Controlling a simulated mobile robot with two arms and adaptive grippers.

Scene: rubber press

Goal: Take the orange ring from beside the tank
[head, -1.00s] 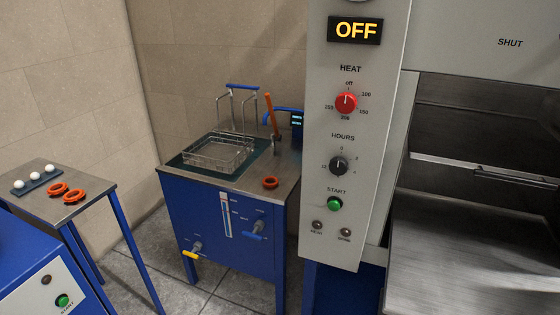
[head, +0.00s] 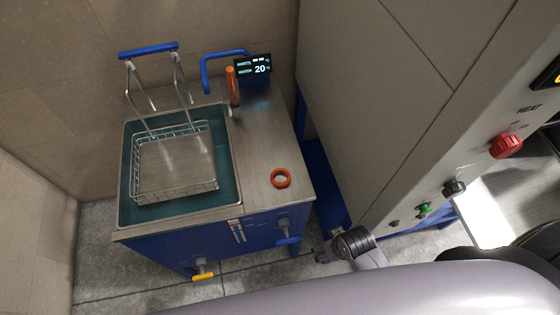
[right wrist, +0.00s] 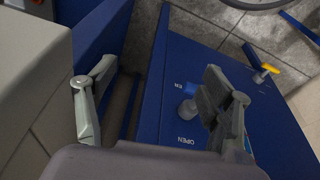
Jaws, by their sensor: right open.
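The orange ring (head: 280,178) lies flat on the bare steel top to the right of the tank (head: 238,185), near the bench's front right corner. The tank holds teal liquid and a wire basket (head: 175,170). In the head view my right gripper (head: 322,257) is small and partly hidden, low in front of the bench's right side, below and right of the ring and apart from it. In the right wrist view the right gripper (right wrist: 158,80) is open and empty, facing the blue bench front; the ring is not in that view. My left gripper is not in view.
An orange-handled tool (head: 232,88), a blue spout (head: 215,58) and a display reading 20 (head: 254,66) stand behind the ring. The large grey press cabinet (head: 400,100) rises close on the right. A yellow-handled valve (head: 203,275) sticks out below the bench front.

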